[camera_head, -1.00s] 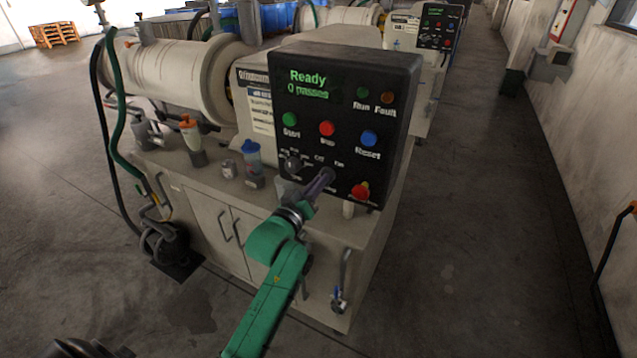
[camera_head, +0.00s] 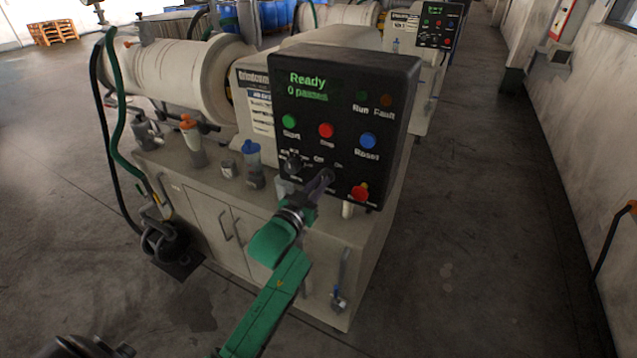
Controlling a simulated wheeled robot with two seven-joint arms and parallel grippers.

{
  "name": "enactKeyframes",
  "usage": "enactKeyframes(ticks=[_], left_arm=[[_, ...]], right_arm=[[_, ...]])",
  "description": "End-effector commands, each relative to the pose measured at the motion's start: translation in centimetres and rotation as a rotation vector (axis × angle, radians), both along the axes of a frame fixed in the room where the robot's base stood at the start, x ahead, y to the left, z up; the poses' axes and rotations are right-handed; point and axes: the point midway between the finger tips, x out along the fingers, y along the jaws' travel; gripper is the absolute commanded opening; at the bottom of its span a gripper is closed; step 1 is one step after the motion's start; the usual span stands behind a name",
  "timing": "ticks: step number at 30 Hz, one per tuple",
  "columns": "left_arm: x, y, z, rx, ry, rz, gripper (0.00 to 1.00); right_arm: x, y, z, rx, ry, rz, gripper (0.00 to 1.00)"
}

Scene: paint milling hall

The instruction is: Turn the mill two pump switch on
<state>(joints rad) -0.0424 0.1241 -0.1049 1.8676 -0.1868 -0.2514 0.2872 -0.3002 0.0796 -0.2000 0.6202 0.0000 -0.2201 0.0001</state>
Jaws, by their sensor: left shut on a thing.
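The near mill's black control panel (camera_head: 340,105) faces me and its green text reads "Ready 0 passes". A switch with small "Off" and "On" labels sits low on the panel, mostly hidden by my left gripper (camera_head: 326,177). This gripper, on a green arm, is shut on that switch's knob. I cannot make out how the knob is turned. The mill number is not readable. My right gripper is not in view.
Green (camera_head: 289,121), red (camera_head: 326,130) and blue (camera_head: 367,141) buttons are above the gripper. Bottles, including a blue-capped one (camera_head: 252,155), stand on the cabinet top (camera_head: 222,182). A second mill panel (camera_head: 438,28) is behind. The floor on the right is clear.

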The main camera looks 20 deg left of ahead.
Motion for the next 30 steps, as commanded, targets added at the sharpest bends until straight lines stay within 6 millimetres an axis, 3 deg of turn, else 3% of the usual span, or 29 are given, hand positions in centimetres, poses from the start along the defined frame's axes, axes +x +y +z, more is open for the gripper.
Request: enactKeyframes(ticks=[15, 30], left_arm=[[0.0, -0.17, -0.09, 0.411, -0.025, 0.0, 0.0], [-0.01, -0.24, -0.06, 0.528, -0.035, 0.0, 0.0]], right_arm=[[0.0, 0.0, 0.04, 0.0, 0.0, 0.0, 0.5], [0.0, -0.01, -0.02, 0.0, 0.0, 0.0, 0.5]])
